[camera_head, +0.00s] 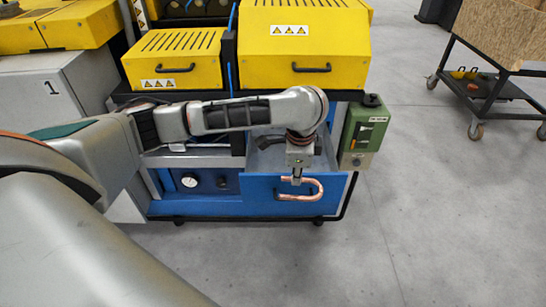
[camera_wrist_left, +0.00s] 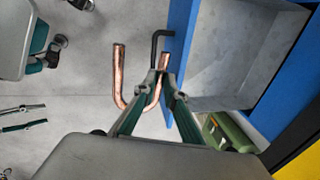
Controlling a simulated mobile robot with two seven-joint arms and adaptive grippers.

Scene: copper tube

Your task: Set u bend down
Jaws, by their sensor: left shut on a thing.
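A copper U bend (camera_head: 314,192) is held in front of the blue drawer front (camera_head: 340,185), with its curve towards the right in the head view. My left gripper (camera_head: 297,178) reaches down over the drawer and is shut on one leg of it. In the left wrist view, the fingertips of my left gripper (camera_wrist_left: 160,80) pinch one copper leg near its end, while the other leg of the U bend (camera_wrist_left: 118,72) stands free to the left. Floor shows behind the bend. My right gripper is not seen.
The open grey drawer (camera_wrist_left: 240,50) is beside the gripper, with a black handle (camera_wrist_left: 158,45). A green box (camera_head: 363,135) is on the machine's right corner. Yellow covers (camera_head: 303,40) stand behind. A trolley (camera_head: 490,85) is at the far right. The floor in front is clear.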

